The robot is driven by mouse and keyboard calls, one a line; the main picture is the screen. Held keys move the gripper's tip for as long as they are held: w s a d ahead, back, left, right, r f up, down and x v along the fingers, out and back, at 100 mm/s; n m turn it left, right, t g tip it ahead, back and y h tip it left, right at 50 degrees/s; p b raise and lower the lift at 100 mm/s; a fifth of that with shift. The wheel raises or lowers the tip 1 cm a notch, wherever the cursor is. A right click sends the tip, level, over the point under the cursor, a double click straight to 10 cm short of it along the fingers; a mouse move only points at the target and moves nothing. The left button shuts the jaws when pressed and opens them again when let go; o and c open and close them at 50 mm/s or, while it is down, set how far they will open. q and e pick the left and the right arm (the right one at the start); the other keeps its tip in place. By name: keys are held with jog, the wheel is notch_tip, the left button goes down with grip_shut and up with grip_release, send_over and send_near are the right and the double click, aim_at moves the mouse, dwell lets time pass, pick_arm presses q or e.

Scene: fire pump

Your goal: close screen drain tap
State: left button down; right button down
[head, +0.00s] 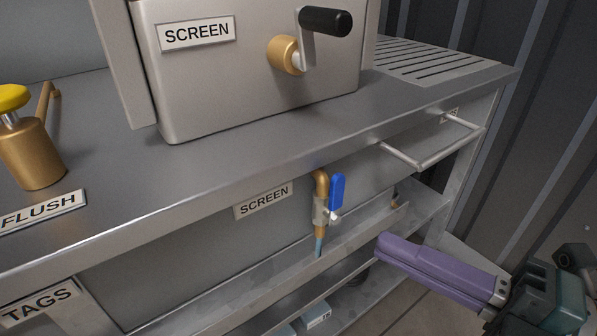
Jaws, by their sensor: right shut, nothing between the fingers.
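The screen drain tap is a brass elbow pipe (321,183) under the bench's front edge, right of the lower SCREEN label (263,201). Its blue lever (337,192) stands upright, roughly in line with the downward pipe, on a silver valve body. A short pale-blue piece (319,245) shows below the spout; I cannot tell whether it is water. My right gripper (382,246) has purple fingers, shut and empty. It comes in from the lower right, its tips to the right of and below the lever, apart from it. My left gripper is out of view.
A metal trough (370,226) runs below the tap. A bar handle (420,163) juts out at the right. On the bench stand the SCREEN box (240,85) with a black-knobbed crank (323,22) and a brass FLUSH valve (33,155). Room is free in front of the tap.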

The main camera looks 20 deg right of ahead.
aim_at(341, 206)
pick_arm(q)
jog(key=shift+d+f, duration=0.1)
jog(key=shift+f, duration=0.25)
pick_arm(e)
jog(key=shift+s+a+f+n+y, duration=0.1)
jog(key=shift+s+f+n+y, duration=0.2)
jog(key=shift+s+f, duration=0.05)
jog(key=shift+w+a, duration=0.1)
jog(key=w+a, duration=0.1)
jog(key=w, duration=0.2)
jog(key=w+a+b, duration=0.1)
jog(key=w, duration=0.1)
jog(key=w+a, duration=0.1)
jog(key=w, duration=0.2)
jog(key=shift+w+a+f+b, duration=0.1)
jog(key=shift+w+a+b, duration=0.2)
jog(key=shift+w+b, duration=0.05)
jog(key=shift+d, duration=0.4)
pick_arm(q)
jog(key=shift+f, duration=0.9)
pick_arm(e)
jog(key=shift+w+d, duration=0.15)
jog(key=shift+d, duration=0.05)
